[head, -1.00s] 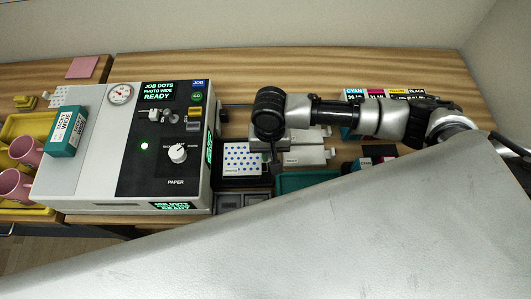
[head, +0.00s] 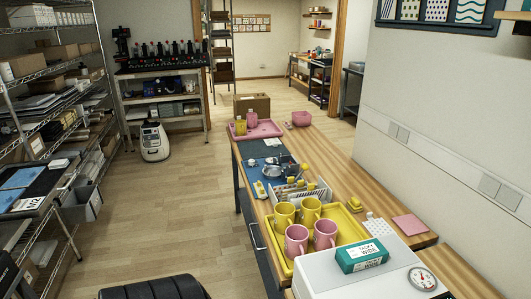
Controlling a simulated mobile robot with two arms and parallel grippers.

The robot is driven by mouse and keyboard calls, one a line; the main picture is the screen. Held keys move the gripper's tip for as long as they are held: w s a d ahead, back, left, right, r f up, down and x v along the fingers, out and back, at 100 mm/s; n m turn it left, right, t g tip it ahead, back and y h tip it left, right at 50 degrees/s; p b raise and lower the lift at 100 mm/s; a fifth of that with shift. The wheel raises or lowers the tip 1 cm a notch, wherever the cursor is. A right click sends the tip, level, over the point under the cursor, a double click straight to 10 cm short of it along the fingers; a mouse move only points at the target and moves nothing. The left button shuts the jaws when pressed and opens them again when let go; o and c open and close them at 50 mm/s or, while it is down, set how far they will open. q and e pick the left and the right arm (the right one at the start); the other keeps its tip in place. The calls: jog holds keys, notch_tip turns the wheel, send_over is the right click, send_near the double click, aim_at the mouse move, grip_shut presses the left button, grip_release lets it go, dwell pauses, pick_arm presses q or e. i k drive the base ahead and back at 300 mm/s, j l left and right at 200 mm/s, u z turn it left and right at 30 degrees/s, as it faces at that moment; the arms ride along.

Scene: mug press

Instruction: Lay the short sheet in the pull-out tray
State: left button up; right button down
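Neither of my grippers is in view. The white printer (head: 335,280) shows only its top left part at the bottom right edge of the head view, with a round gauge (head: 422,278) on top. A teal box with a white label ending in "WIDE" (head: 362,255) lies on the printer's top. The pull-out tray is out of view. I cannot pick out the short sheet here.
Yellow mugs (head: 285,215) and pink mugs (head: 297,240) stand on a yellow tray (head: 356,229) beside the printer. A pink square (head: 410,224) lies on the wooden bench. Wire shelves (head: 75,135) line the left; open floor (head: 185,205) lies between. A white robot-like machine (head: 154,141) stands farther back.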

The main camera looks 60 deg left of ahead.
aim_at(46, 181)
jog(key=k+j+u, duration=0.15)
jog(key=k+u, duration=0.3)
jog(key=k, duration=0.2)
jog(key=i+j+u, duration=0.15)
jog(key=u, duration=1.9)
jog(key=i+l, duration=0.15)
jog(key=i, duration=0.3)
jog(key=i+l+u, duration=0.1)
jog(key=i, duration=0.4)
jog(key=i+l, duration=0.25)
jog(key=i, duration=0.2)
jog(key=i+l+u, duration=0.1)
jog(key=i, duration=0.35)
jog(key=i+l, duration=0.1)
jog(key=i, duration=1.95)
jog(key=i+u, duration=0.4)
jog(key=i+l+u, duration=0.15)
jog(key=u, duration=0.25)
jog(key=i+l+u, duration=0.25)
jog(key=u, duration=0.55)
jog(key=j+u, duration=0.1)
jog(key=u, duration=0.3)
jog(key=i+u, duration=0.1)
jog(key=u, duration=0.7)
jog(key=i+u, duration=0.1)
jog(key=u, duration=0.3)
jog(key=i+u, duration=0.1)
jog(key=i, duration=0.2)
